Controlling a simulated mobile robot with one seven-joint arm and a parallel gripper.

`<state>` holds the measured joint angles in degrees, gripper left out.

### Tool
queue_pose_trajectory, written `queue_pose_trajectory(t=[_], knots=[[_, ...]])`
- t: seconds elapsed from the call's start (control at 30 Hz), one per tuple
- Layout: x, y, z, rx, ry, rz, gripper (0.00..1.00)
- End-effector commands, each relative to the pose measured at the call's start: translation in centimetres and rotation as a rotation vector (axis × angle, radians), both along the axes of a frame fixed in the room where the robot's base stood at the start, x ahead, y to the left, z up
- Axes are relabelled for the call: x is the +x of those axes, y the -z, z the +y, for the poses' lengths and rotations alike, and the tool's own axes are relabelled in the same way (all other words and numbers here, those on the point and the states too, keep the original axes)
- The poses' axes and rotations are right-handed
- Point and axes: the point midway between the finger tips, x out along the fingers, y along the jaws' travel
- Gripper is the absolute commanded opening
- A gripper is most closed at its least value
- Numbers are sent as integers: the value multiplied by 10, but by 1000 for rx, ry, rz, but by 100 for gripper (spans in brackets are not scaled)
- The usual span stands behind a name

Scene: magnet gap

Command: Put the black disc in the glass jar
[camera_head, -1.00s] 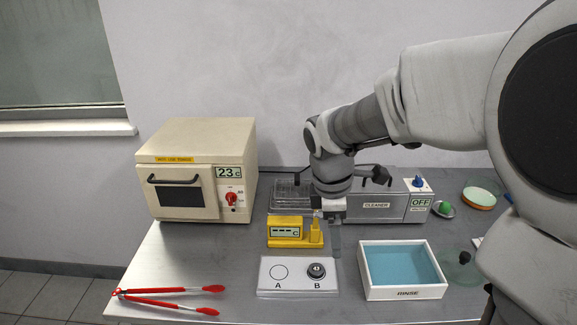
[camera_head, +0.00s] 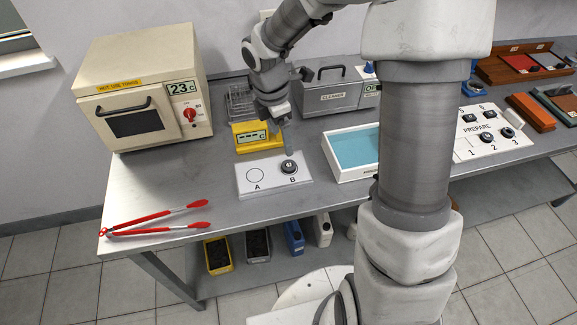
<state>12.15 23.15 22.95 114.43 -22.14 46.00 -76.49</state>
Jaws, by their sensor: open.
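A black disc (camera_head: 289,167) with a small pale label lies on spot B of the white A/B plate (camera_head: 262,187); spot A is empty. My gripper (camera_head: 287,139) is open and points down just behind the plate, beside the yellow meter (camera_head: 247,138). Its fingertips are small in the picture, and I see nothing between them. I cannot make out a glass jar; my arm hides part of the bench right of the blue-filled rinse tray (camera_head: 330,155).
Red tongs (camera_head: 155,219) lie at the front left, and a beige oven (camera_head: 140,90) stands behind. A cleaner (camera_head: 335,97) is at the back. A PREPARE board (camera_head: 478,148) with several dark pieces is at the right.

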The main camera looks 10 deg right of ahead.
Motion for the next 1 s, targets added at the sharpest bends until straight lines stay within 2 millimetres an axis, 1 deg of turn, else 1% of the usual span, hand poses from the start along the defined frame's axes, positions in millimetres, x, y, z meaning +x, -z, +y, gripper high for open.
queue_pose_trajectory(t=[0.03, 0.1, 0.2, 0.47, 0.7, 0.8, 1.0], knots=[[-1, 14, -1, 1, -1, 6, 84], [0, 28, -3, 0, 1, 5, 84], [0, 43, -5, 0, -1, 3, 84], [1, 61, -8, 0, 1, 2, 84], [4, 96, -16, 0, 0, 3, 84], [4, 104, -18, 1, 0, 2, 84], [5, 106, -18, 0, 1, 0, 84]])
